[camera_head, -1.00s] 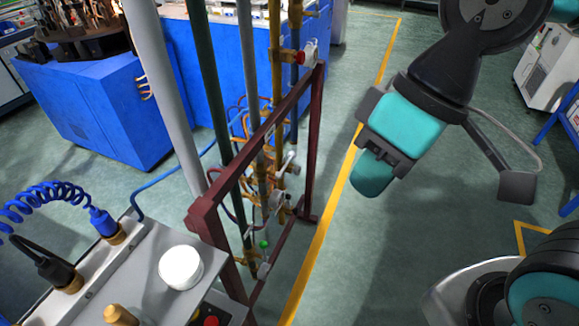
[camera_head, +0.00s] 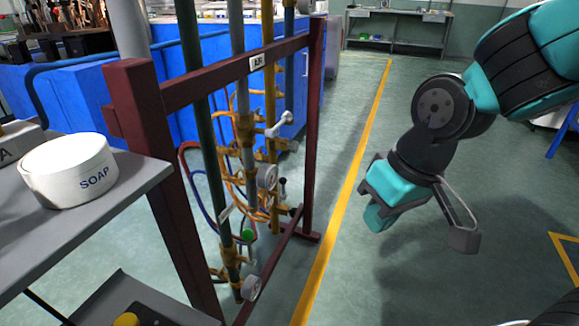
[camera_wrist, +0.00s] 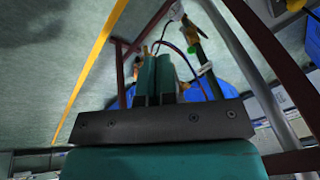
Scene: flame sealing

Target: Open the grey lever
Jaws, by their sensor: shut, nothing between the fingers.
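A light grey lever (camera_head: 279,126) sits on a valve of the yellow pipe, inside the dark red pipe frame (camera_head: 311,120) in the head view. I cannot tell its exact setting. My gripper (camera_head: 374,219) hangs to the right of the frame and lower than the lever, well apart from it. The teal fingers (camera_wrist: 155,78) are shut together and empty in the wrist view. They point toward the frame and pipes. I cannot make out the grey lever clearly in the wrist view.
Other valve parts are close by: a green knob (camera_head: 248,235), a black-tipped lever (camera_head: 283,184) and a white round gauge (camera_head: 267,177). A grey table with a soap bowl (camera_head: 70,172) stands at the left.

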